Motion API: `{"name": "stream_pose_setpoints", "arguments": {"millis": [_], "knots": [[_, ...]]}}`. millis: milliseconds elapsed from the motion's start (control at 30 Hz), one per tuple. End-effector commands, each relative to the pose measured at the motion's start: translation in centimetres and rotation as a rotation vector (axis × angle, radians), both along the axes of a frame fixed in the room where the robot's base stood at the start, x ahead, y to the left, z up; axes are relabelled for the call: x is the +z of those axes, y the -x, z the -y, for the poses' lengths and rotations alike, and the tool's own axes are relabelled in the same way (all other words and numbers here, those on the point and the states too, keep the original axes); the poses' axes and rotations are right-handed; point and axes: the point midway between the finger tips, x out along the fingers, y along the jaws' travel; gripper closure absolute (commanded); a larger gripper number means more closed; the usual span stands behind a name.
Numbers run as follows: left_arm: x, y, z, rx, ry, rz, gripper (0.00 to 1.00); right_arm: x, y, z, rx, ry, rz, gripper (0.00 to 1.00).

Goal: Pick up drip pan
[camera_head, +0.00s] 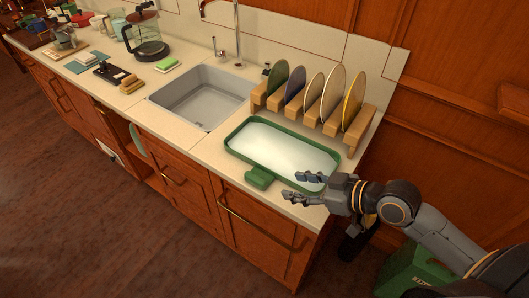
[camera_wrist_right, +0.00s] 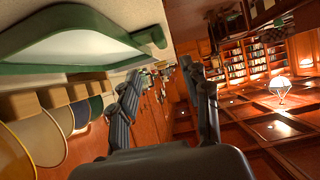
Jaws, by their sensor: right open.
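The drip pan (camera_head: 281,151) is a shallow white tray with a green rim and a green tab at its front left corner. It lies on the counter in front of the plate rack. In the right wrist view the drip pan (camera_wrist_right: 75,45) fills the upper left. My right gripper (camera_head: 290,187) is open and empty, with its fingers at the pan's front right edge in the head view. I cannot tell whether they touch the pan. In the wrist view the two fingers of my right gripper (camera_wrist_right: 168,80) stand apart with nothing between them. My left gripper is not in view.
A wooden rack (camera_head: 327,122) with several plates stands behind the pan. A sink (camera_head: 201,97) with a faucet lies to its left. A glass carafe (camera_head: 147,38), a green sponge (camera_head: 167,63) and other items stand farther left. A green container (camera_head: 420,272) is on the floor at right.

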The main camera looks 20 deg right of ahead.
Motion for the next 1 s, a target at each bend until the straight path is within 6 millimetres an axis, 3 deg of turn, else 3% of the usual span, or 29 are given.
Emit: {"name": "stream_pose_setpoints", "arguments": {"millis": [333, 467, 733, 1000], "knots": [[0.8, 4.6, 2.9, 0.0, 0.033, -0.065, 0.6, -2.6, -4.4, -3.3, -0.003, -0.005, 0.001, 0.53], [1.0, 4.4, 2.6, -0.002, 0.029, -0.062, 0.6, -3.4, -5.3, -4.1, -0.001, -0.002, 0.002, 0.53], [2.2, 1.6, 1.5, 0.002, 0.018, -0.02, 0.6, -3.9, -6.9, -5.6, -0.001, -0.003, 0.0, 0.53], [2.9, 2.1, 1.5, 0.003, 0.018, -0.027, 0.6, -5.5, -9.2, -7.3, -0.001, 0.0, 0.0, 0.53]]}}
